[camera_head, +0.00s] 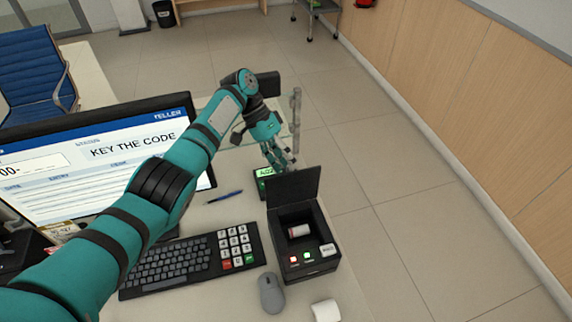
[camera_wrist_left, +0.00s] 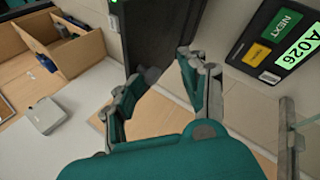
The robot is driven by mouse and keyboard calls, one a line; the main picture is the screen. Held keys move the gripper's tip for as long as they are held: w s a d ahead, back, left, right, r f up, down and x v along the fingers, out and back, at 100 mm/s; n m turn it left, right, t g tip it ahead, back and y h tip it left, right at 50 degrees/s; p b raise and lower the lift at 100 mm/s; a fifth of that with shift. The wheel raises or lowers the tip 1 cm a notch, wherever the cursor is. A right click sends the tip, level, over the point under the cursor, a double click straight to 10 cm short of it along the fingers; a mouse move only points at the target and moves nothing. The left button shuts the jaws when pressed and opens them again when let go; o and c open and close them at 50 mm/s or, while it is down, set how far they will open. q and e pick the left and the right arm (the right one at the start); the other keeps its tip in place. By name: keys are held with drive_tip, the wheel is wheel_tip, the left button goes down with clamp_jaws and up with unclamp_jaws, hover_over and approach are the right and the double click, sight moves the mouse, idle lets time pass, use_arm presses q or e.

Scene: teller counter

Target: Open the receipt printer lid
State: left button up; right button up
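The receipt printer (camera_head: 318,258) is a black box on the counter, right of the keypad. Its lid (camera_head: 293,184) stands raised, nearly upright, at the back edge, and the bay below is uncovered. A paper roll (camera_head: 299,231) lies in the bay. My left gripper (camera_head: 280,160) is just behind the lid, above the far counter edge. In the left wrist view its two fingers (camera_wrist_left: 166,66) are apart with nothing between them. A dark upright panel (camera_wrist_left: 165,35) shows beyond the fingertips; I cannot tell whether it is the lid or whether they touch. My right gripper is not in view.
A display reading A026 (camera_wrist_left: 297,48) stands near the gripper. A clear screen (camera_head: 225,157) rises behind. The monitor (camera_head: 85,160), keyboard (camera_head: 175,265), keypad (camera_head: 236,245), pen (camera_head: 225,197), mouse (camera_head: 271,293) and a loose white roll (camera_head: 326,311) occupy the counter.

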use_arm(q)
drive_tip(key=v, duration=1.1)
drive_tip(key=shift+s, duration=0.2)
drive_tip(key=shift+a, duration=0.15)
